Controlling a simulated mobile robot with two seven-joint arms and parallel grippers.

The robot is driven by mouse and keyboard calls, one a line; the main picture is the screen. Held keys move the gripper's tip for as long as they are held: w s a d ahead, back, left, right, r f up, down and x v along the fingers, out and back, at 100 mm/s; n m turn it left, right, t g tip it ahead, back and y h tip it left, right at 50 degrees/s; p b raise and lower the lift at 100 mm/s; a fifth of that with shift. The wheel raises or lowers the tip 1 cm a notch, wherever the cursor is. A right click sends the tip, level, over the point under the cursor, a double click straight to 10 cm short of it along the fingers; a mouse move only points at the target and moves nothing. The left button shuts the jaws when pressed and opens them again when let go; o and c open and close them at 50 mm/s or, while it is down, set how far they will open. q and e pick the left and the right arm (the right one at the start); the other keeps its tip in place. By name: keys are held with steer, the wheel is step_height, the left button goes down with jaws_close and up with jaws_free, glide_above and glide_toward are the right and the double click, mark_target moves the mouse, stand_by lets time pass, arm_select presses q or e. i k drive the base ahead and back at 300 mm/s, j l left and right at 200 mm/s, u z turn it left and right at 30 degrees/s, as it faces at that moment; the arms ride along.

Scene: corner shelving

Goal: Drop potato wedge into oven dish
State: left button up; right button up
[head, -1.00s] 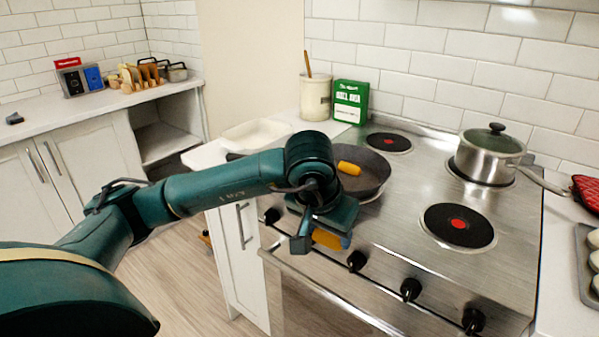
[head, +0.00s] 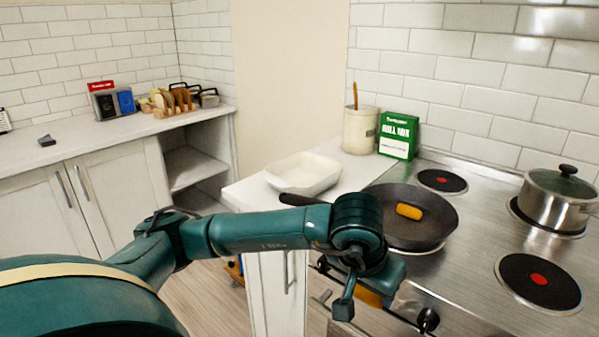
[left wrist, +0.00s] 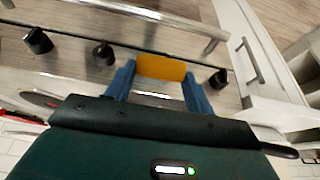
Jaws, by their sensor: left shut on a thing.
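My left gripper (left wrist: 158,85) is shut on an orange-yellow potato wedge (left wrist: 161,68), held between its two blue fingers in front of the stove. In the head view, part of the held wedge (head: 368,297) shows under the gripper, next to the stove's front edge. The white oven dish (head: 303,173) sits on the counter left of the stove, behind my left arm, and looks empty. A second wedge (head: 409,211) lies in the dark frying pan (head: 432,232). My right gripper is not in view.
The pan handle (head: 300,200) points left toward the dish. A cream utensil crock (head: 360,131) and a green box (head: 398,136) stand behind the dish. A steel pot (head: 557,199) stands at the back right of the stove. A toast rack (head: 176,101) is on the far left counter.

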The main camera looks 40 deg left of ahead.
mark_target(300, 181)
steer(key=j+z, duration=0.1)
steer(key=j, duration=0.35)
steer(key=k+j+z, duration=0.1)
steer(key=j, duration=0.35)
steer(key=j+z, duration=0.1)
steer(key=j, duration=0.4)
steer(key=k+j+z, duration=0.1)
steer(key=j, duration=0.35)
